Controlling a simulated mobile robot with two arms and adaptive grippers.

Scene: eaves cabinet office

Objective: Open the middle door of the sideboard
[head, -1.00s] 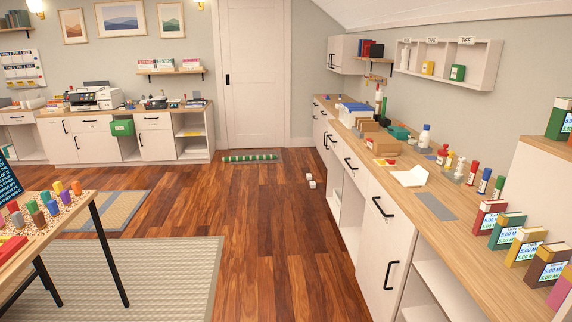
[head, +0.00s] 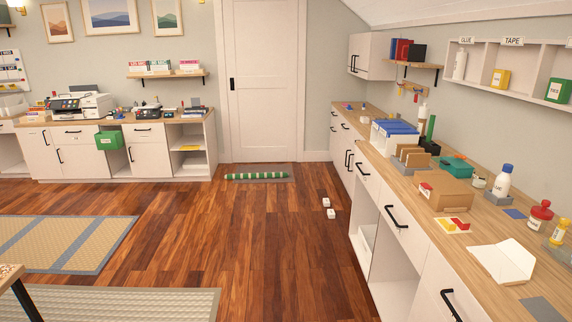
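Two low white cabinet runs with wooden tops and black handles are in the head view, and I cannot tell which one is the sideboard. The far cabinet (head: 190,172) stands against the back wall, with shut doors (head: 146,157), drawers and open shelves. The long right cabinet (head: 393,238) runs along the right wall, with drawers, open bays and a shut door (head: 440,296) cut off by the bottom edge. Farther along it are more shut fronts with handles (head: 349,160). Neither of my grippers is in view.
Wooden floor (head: 265,245) is clear ahead, except for two small white blocks (head: 328,208) and a green-striped item on a mat (head: 258,177). Rugs (head: 65,245) lie at left. A table corner (head: 12,275) shows at lower left. A white room door (head: 262,90) is shut.

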